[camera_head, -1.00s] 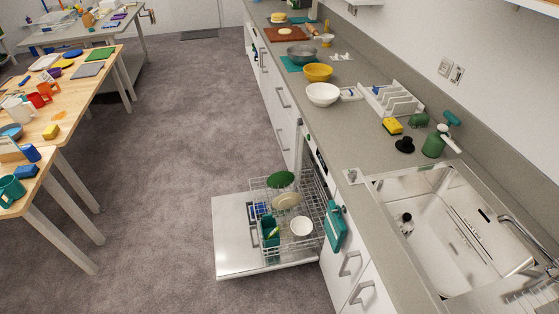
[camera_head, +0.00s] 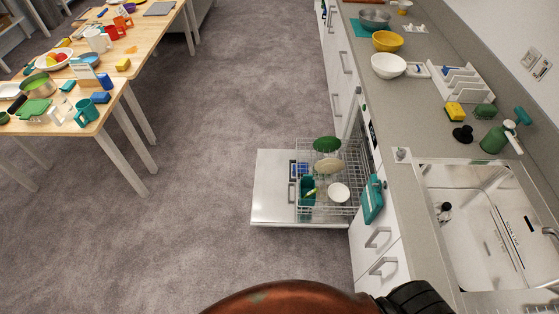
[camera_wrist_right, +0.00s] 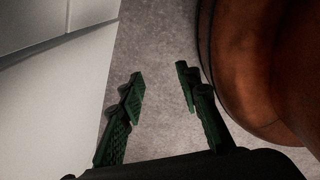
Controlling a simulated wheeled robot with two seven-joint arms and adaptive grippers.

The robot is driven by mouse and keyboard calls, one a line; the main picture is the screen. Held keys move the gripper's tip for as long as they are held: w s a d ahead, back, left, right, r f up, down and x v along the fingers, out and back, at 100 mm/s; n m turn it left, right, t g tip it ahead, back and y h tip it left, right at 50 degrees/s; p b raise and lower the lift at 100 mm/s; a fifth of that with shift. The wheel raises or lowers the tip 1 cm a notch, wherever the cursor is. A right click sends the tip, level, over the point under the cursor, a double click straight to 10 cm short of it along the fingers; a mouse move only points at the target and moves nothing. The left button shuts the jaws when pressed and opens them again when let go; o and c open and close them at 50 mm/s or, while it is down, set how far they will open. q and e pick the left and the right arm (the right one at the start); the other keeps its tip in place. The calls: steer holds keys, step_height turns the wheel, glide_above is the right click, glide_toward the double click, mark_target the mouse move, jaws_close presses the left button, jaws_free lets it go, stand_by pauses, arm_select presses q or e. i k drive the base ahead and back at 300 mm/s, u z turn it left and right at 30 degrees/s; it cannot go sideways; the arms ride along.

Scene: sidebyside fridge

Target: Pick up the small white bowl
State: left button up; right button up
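A small white bowl (camera_head: 339,192) sits in the pulled-out dishwasher rack (camera_head: 345,160), at its front right in the head view. A larger white bowl (camera_head: 388,66) stands on the counter. My right gripper (camera_wrist_right: 160,76) shows in the right wrist view with its two green fingers apart and nothing between them. Grey floor lies beyond the fingers, and no bowl shows there. My left gripper is out of view.
The open dishwasher door (camera_head: 270,190) juts out over the floor. A green plate (camera_head: 327,144), a beige plate (camera_head: 329,166) and a teal cutlery basket (camera_head: 306,190) share the rack. A teal towel (camera_head: 373,200) hangs beside it. Carpet left of the door is clear.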

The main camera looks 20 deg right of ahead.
mark_target(338, 193)
steer(key=u, duration=0.7)
steer(key=i, duration=0.75)
steer(key=z, duration=4.35)
steer(key=k, duration=1.2)
steer(key=u, duration=1.7)
steer(key=i, duration=0.55)
steer(key=u, duration=0.05)
